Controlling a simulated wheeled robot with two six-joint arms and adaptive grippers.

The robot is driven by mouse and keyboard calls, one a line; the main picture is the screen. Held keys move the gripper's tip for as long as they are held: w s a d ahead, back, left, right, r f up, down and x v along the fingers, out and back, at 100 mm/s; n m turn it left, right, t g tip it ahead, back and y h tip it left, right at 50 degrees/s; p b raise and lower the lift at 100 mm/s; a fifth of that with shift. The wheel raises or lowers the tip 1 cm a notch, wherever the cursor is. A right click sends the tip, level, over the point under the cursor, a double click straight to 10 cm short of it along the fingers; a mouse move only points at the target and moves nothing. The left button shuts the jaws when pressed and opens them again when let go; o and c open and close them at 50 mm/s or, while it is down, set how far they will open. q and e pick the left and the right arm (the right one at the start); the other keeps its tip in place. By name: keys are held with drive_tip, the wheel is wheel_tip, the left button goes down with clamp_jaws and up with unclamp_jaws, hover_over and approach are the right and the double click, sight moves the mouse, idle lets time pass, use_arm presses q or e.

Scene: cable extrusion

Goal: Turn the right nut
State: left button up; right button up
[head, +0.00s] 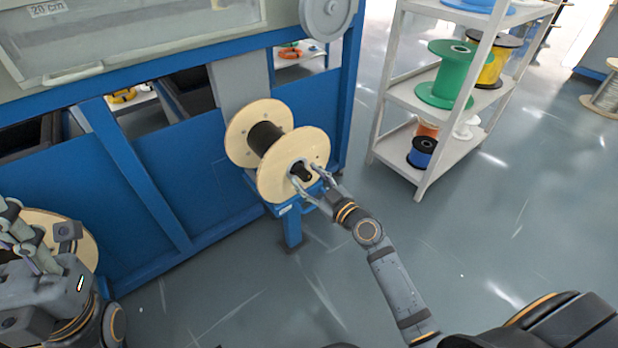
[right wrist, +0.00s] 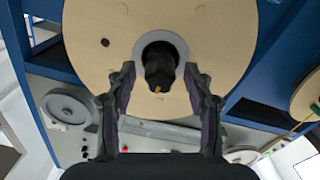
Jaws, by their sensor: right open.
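A large spool with pale wooden discs (head: 285,178) and dark cable wound on its core (head: 265,137) is mounted at the blue machine. A black nut (head: 298,170) sits at the centre of its near disc. In the right wrist view the nut (right wrist: 158,62) shows inside a grey ring in the disc (right wrist: 225,40). My right gripper (head: 311,181) is open, its fingers apart on either side of the nut. In the right wrist view its fingertips (right wrist: 159,72) reach the ring; contact cannot be told. My left gripper (head: 22,243) is at the far left, away from this spool.
A blue machine frame (head: 200,165) stands behind the spool, with a blue support (head: 291,228) below. Another wooden disc (head: 85,245) is partly hidden behind my left arm. A grey shelf (head: 405,92) with several coloured spools stands right. The floor between is clear.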

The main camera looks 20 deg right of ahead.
clamp_jaws()
drive_tip(key=shift+m, duration=0.3)
